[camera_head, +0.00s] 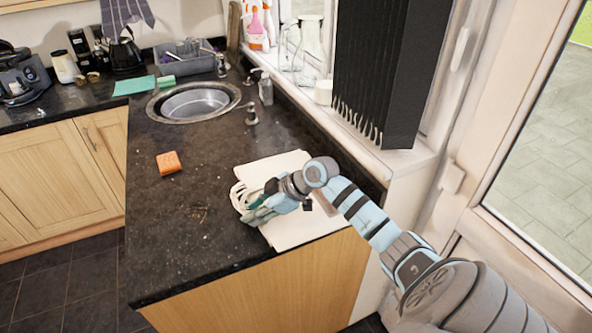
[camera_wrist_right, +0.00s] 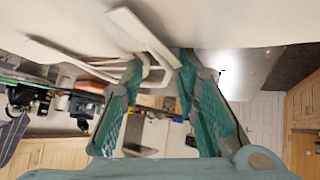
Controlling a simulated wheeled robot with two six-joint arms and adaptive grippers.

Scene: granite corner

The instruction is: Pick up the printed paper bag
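The paper bag (camera_head: 292,232) is white and lies flat on the dark counter near its right front corner, partly hidden by my right arm. Its pale looped handles are at its left end. My right gripper (camera_head: 254,207) is low over that end, beside the handles. In the right wrist view the gripper's teal fingers (camera_wrist_right: 160,68) stand apart, with a white handle strap (camera_wrist_right: 143,36) reaching across near the gap between the tips. Whether a fingertip touches the strap is unclear. My left gripper is out of view.
An orange sponge (camera_head: 168,162) lies on the counter to the left. A round sink (camera_head: 193,101) and a grey dish rack (camera_head: 190,62) are farther back. The windowsill with a dark slatted blind (camera_head: 385,70) bounds the right side. The counter's front left is mostly clear.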

